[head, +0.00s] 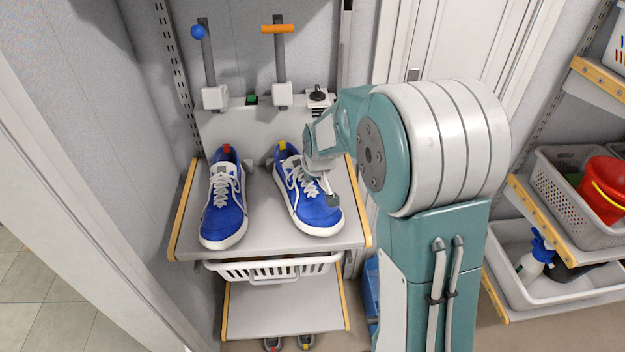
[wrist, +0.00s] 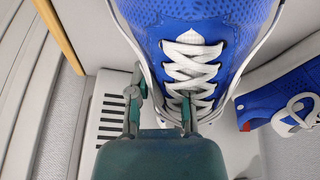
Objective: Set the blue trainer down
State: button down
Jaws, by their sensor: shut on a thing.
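Two blue trainers with white laces and white soles show in the head view. The trainer with a yellow heel tab (head: 312,214) is at the right of the upper shelf (head: 262,240), toe toward the front. My gripper (head: 322,178) is shut on its upper near the laces. In the wrist view my fingers (wrist: 162,108) straddle part of the laced upper of this trainer (wrist: 205,18). Whether its sole touches the shelf is hard to tell. The other trainer, with a red heel tab (head: 224,205), stands on the shelf to the left, apart from it; it also shows in the wrist view (wrist: 285,98).
Two levers, one with a blue knob (head: 198,32) and one with an orange bar (head: 278,29), stand behind the shelf. A white basket (head: 273,268) hangs below it. A lower shelf (head: 285,305) is bare. Crates and a red bucket (head: 604,184) are at the right.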

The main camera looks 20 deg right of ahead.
jog(key=shift+f, duration=0.25)
jog(key=c, duration=0.5)
grip_release()
jog(key=shift+c, duration=0.2)
